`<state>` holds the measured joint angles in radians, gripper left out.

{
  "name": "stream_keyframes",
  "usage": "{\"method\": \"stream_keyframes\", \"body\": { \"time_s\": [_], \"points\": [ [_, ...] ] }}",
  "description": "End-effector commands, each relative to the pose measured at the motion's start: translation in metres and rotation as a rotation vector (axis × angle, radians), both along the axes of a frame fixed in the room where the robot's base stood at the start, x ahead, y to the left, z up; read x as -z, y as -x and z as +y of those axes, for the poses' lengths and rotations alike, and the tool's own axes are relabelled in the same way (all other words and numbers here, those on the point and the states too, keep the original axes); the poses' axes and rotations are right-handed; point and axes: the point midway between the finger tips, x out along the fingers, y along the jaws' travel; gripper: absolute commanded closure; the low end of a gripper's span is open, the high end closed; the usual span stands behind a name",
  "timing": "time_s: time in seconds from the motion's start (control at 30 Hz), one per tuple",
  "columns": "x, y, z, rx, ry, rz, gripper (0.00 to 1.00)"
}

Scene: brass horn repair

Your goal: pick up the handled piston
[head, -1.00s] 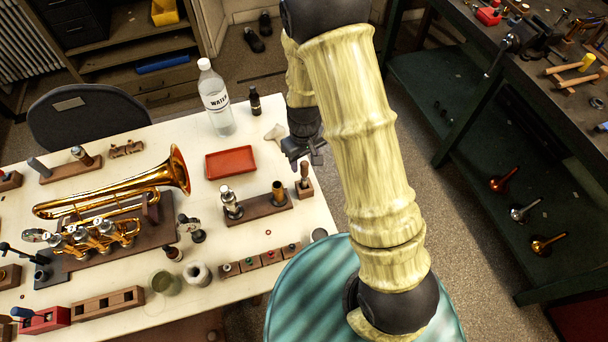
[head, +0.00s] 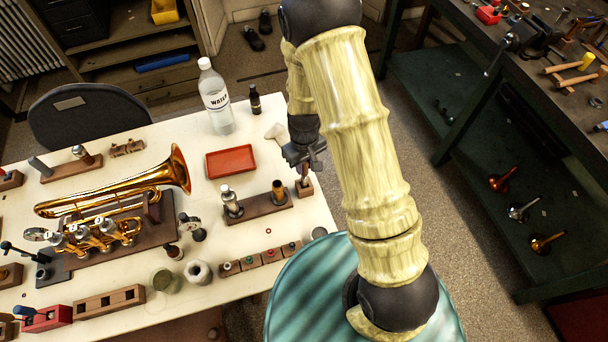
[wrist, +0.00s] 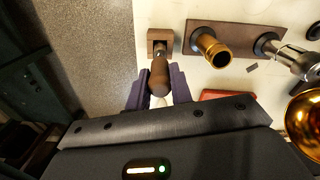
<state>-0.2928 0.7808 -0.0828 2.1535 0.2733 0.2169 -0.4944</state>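The handled piston (head: 304,181) stands upright in a small wooden block (head: 305,191) near the right edge of the white table. In the wrist view its rounded brown wooden handle (wrist: 159,72) points toward the camera, with a short metal part at the block (wrist: 158,35). My gripper (head: 304,160) is just above the piston in the head view and hides the top of the handle. In the wrist view the fingers of my gripper (wrist: 158,92) are apart, one on each side of the handle. I cannot tell whether either finger touches it.
A wooden rack (head: 256,208) with a brass cylinder (head: 278,191) and a silver valve (head: 231,201) stands close to the left. A red tray (head: 231,161), a water bottle (head: 214,97), a dark small bottle (head: 255,100) and a brass horn (head: 120,190) are further off.

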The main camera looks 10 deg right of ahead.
Motion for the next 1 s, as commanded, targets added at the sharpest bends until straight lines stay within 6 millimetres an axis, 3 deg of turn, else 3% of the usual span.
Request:
{"method": "stream_keyframes", "body": {
  "time_s": [0.37,0.53,1.0],
  "points": [
    [-0.001,0.000,0.000,0.000,0.000,-0.001,1.00],
    [-0.010,-0.001,0.000,-0.001,-0.001,-0.003,1.00],
    [-0.085,-0.001,0.000,0.000,-0.001,-0.005,1.00]
  ]
}}
